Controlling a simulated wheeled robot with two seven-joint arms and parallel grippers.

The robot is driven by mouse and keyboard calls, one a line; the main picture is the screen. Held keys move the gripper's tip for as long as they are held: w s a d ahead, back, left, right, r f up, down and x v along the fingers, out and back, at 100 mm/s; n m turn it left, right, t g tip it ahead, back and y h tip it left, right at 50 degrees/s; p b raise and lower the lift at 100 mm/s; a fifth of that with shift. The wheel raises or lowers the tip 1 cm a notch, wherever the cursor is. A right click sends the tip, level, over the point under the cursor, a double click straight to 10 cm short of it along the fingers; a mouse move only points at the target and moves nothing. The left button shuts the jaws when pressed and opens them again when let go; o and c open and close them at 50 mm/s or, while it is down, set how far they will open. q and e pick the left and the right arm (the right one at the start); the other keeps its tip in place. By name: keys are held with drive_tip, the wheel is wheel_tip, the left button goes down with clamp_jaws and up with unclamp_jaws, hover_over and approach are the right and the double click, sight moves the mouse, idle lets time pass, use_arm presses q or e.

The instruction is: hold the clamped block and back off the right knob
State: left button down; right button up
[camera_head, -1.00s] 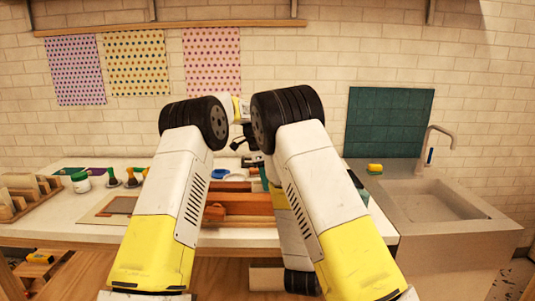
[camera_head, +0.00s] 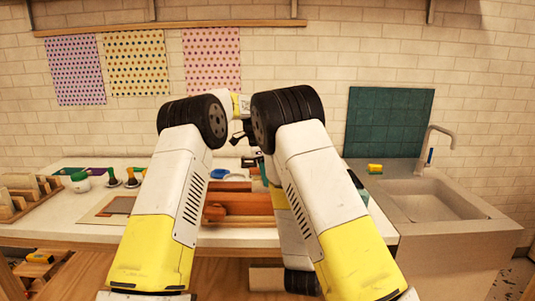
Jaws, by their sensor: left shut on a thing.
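A reddish-brown wooden block (camera_head: 240,204) lies on the bench between my two forearms, with another strip of wood (camera_head: 230,187) just behind it. My left gripper (camera_head: 243,136) shows only as a small dark part between the two black elbow joints. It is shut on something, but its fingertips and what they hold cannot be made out. No clamp knob can be clearly seen.
A green-lidded jar (camera_head: 80,181) and several brushes stand at the left of the bench, near a wooden rack (camera_head: 25,196). A flat board (camera_head: 108,208) lies nearer the block. A sink (camera_head: 436,204) and a yellow sponge (camera_head: 375,168) are at the right.

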use_arm(q)
drive_tip(key=shift+r, duration=3.55)
